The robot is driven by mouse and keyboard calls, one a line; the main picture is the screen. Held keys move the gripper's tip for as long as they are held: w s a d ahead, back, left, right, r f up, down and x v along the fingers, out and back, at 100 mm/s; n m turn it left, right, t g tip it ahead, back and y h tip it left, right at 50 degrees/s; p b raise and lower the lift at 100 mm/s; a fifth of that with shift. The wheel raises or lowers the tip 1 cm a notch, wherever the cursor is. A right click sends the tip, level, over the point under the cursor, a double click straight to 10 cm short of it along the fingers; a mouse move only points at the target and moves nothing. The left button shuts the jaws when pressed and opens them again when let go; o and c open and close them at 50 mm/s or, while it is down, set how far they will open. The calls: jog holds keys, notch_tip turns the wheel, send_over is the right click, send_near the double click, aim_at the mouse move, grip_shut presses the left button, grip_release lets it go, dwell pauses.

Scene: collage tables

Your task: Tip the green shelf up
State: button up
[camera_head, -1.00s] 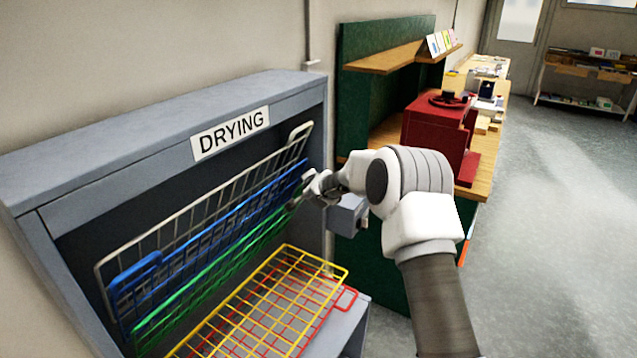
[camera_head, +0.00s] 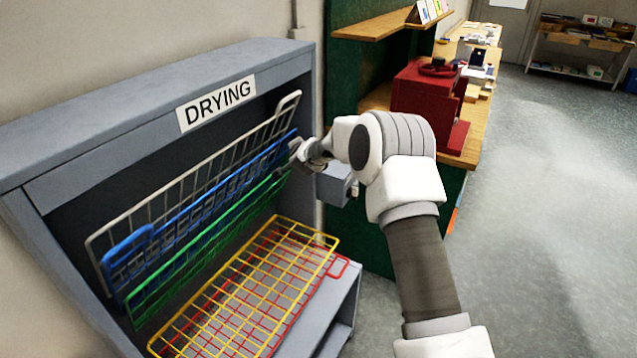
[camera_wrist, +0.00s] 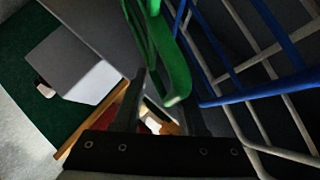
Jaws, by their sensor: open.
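The green shelf (camera_head: 207,238) is a wire rack in the grey drying cabinet. In the head view it stands steeply tilted up, in front of the blue shelf and above the yellow one. My gripper (camera_head: 300,153) is at its upper right end. In the wrist view the green end loop (camera_wrist: 172,62) lies just beyond and partly between my open fingers (camera_wrist: 163,108). I cannot tell whether a finger touches it. Its far right corner is partly hidden by my gripper in the head view.
The blue shelf (camera_head: 150,236) and a grey wire shelf (camera_head: 95,245) are tilted up behind. The yellow shelf (camera_head: 215,310) and red shelf (camera_head: 345,265) lie low in front. A grey box (camera_head: 336,184) juts out beside my gripper. A green-sided bench with a red machine (camera_head: 418,92) stands right.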

jog(key=s+d+f+m+t+y+b, duration=0.1)
jog(key=s+d+f+m+t+b, duration=0.1)
jog(key=f+b, duration=0.6)
jog(key=s+d+f+m+t+b, duration=0.2)
jog(key=s+d+f+b, duration=0.2)
jog(key=f+b, duration=0.5)
jog(key=s+d+f+m+t+y+b, duration=0.1)
jog(key=s+d+f+t+b, duration=0.1)
jog(key=d+f+b, duration=0.5)
jog(key=shift+s+f+m+y+b, duration=0.4)
jog(key=shift+f+b, duration=0.4)
jog(key=shift+b, duration=2.3)
jog(key=shift+d, duration=0.1)
jog(key=shift+r, duration=0.1)
